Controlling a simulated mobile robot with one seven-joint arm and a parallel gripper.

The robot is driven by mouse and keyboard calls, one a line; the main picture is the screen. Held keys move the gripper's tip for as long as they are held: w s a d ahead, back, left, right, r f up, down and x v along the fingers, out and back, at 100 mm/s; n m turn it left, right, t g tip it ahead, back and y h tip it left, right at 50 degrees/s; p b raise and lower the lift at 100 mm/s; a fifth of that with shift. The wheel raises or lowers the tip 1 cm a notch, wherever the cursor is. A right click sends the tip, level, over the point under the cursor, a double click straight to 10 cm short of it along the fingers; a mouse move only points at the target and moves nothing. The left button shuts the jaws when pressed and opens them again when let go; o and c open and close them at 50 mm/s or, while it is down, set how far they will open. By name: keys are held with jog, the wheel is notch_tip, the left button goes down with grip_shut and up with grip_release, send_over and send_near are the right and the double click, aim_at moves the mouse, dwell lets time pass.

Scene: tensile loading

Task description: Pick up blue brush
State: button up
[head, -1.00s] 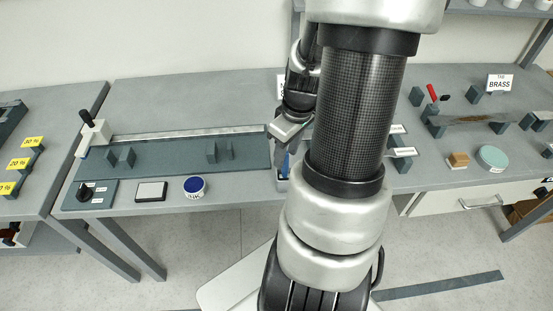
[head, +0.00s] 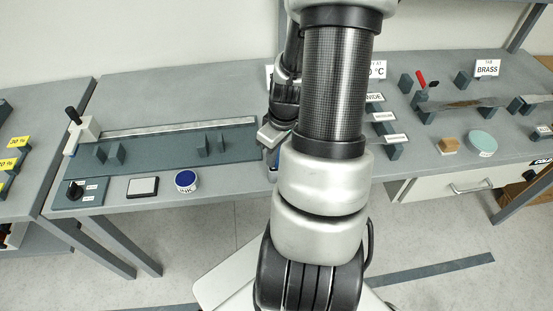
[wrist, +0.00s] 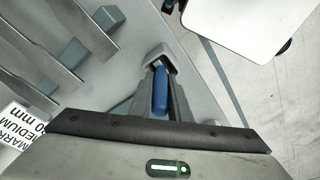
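The blue brush (wrist: 160,92) shows in the wrist view as a rounded blue handle between my gripper's two dark fingers (wrist: 161,80). A grey block-like piece sits around its far end, and the rest of the brush is hidden. Whether the fingers press on the handle or stand slightly apart from it cannot be told. In the head view my gripper (head: 271,137) is low over the front part of the middle table, partly behind my arm. A small blue patch (head: 273,173) shows just below it at the table edge.
A long tray (head: 180,148) with upright grey blocks lies to the left. Labelled grey blocks (head: 391,138), a sponge (head: 448,145) and a round green tin (head: 482,141) are to the right.

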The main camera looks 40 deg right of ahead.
grip_shut()
notch_tip(320, 180, up, 10)
jog(key=shift+p, duration=0.35)
dwell(2.2)
